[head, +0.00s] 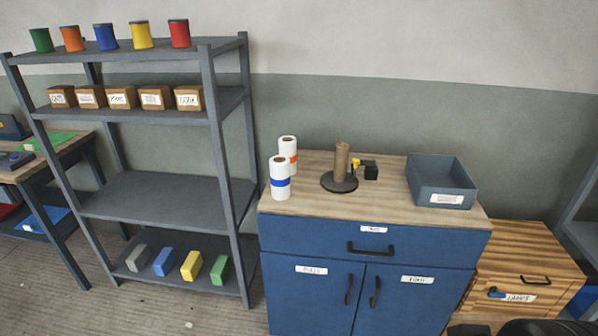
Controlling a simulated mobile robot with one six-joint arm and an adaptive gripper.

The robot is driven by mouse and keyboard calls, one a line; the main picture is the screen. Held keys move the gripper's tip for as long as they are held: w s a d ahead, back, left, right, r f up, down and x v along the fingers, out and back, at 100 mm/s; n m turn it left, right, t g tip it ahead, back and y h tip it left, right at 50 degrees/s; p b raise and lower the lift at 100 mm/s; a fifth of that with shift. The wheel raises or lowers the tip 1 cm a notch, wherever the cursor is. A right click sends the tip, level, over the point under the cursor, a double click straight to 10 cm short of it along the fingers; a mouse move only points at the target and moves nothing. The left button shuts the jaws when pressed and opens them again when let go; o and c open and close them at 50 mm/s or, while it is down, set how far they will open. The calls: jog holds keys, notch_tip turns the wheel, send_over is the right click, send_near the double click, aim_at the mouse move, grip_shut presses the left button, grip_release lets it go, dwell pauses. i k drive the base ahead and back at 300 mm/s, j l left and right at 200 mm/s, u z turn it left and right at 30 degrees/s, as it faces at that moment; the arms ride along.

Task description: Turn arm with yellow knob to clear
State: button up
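A small yellow knob (355,164) shows just right of a brown upright roll (341,165) on the blue cabinet's wooden top. The roll stands on a round black base (339,185). A small black block (371,172) is right beside the knob. The arm that carries the knob is too small to make out clearly, and I cannot tell which way it points. My gripper is not in view.
Two white rolls (279,180) stand at the left of the cabinet top (310,205). A grey open bin (442,190) sits at its right. A grey shelf rack (150,190) stands left, a wooden chest (540,255) right. The top's front middle is clear.

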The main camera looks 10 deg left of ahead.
aim_at(364, 164)
jog(key=i+j, duration=0.15)
jog(key=i, duration=0.45)
jog(key=i+j, duration=0.15)
jog(key=i, duration=0.45)
